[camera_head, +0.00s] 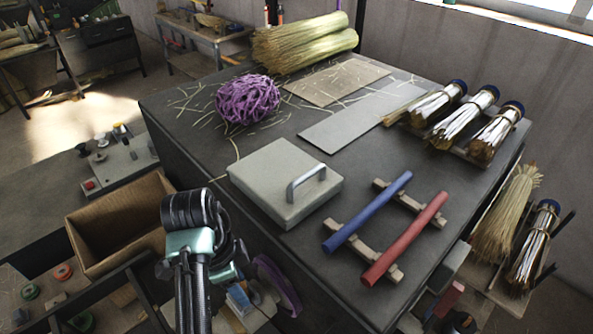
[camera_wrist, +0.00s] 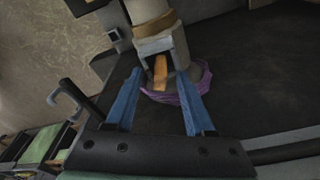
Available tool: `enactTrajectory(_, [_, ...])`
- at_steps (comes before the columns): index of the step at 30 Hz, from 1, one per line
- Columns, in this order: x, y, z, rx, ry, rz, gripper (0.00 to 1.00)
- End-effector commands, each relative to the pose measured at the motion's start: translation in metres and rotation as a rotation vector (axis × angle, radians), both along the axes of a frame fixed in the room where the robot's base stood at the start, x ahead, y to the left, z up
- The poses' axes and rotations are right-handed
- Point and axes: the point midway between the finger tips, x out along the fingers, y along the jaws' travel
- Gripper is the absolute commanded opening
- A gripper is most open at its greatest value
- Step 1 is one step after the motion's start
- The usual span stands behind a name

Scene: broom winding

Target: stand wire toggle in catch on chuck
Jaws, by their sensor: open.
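In the wrist view my gripper (camera_wrist: 159,78) is open, its two blue fingers spread on either side of a small orange-tan piece, which looks like the wire toggle (camera_wrist: 160,70). The toggle lies between the fingertips, apart from both as far as I can see. Its upper end is at a grey bracket, which looks like the catch (camera_wrist: 157,45), on the grey chuck (camera_wrist: 147,10) with a tan band. I cannot tell whether the toggle is seated there. Purple wire (camera_wrist: 200,78) curves around behind it. In the head view my arm hides the gripper and toggle.
A cardboard box (camera_head: 120,222) stands left of my arm.

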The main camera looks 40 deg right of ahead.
Motion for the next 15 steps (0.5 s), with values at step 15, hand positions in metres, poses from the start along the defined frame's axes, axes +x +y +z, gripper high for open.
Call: enactTrajectory(15, [0.007,0.014,0.092,0.005,-0.007,0.001,0.54])
